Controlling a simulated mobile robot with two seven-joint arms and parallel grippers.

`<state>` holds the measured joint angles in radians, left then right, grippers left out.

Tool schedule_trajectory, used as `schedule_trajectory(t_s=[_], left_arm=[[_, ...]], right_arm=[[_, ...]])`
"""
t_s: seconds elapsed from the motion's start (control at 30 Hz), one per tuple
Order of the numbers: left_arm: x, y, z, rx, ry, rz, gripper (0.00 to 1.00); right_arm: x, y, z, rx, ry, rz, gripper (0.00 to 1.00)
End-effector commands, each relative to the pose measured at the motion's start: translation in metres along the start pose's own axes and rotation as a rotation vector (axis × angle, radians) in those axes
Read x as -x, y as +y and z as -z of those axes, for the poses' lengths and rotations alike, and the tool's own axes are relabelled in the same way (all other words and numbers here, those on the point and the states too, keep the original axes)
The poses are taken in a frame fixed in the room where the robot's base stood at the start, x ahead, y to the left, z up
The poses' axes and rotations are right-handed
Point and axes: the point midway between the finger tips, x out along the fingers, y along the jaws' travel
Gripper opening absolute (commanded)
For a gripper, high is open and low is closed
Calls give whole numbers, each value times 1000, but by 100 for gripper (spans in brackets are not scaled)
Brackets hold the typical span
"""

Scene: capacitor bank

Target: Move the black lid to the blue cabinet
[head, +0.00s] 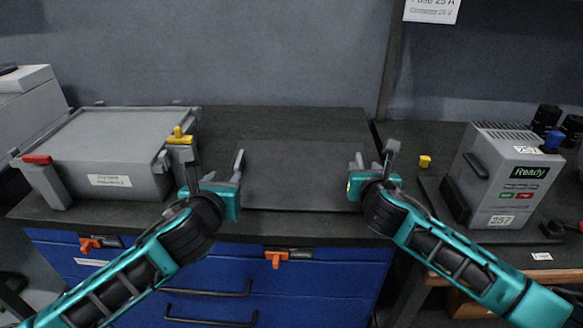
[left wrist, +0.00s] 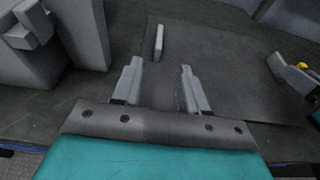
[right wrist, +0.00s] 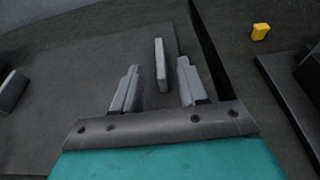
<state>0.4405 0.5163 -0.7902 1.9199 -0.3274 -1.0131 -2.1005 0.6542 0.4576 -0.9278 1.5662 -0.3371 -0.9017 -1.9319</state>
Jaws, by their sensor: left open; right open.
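The black lid (head: 300,175) is a flat dark panel lying on the dark top of the blue cabinet (head: 325,278). It has a grey upright handle near each side. My left gripper (head: 213,178) is open and empty by the lid's left side. In the left wrist view, the left handle (left wrist: 159,42) stands just beyond the gap between its fingertips. My right gripper (head: 374,168) is open at the lid's right side. In the right wrist view, the right handle (right wrist: 161,65) appears between its fingers; I cannot tell whether they touch it.
A grey box (head: 120,150) with a red and a yellow clamp stands left of the lid. On the right bench are a small yellow piece (head: 425,161) and a grey device (head: 500,175) reading Ready. Orange latches (head: 277,256) sit on the cabinet front. The cabinet top behind the lid is clear.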

Motion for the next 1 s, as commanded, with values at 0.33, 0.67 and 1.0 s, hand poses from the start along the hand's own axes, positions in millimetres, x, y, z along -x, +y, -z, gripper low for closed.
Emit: schedule_trajectory(t_s=[0.33, 0.67, 1.0], left_arm=[[0, 0, 0, 0, -1, 0, 42], [0, 0, 0, 0, -1, 0, 42], [0, 0, 0, 0, 0, 0, 42]], right_arm=[[57, 0, 0, 1, 0, -1, 42], [77, 0, 0, 0, 0, 0, 42], [77, 0, 0, 0, 0, 0, 42]])
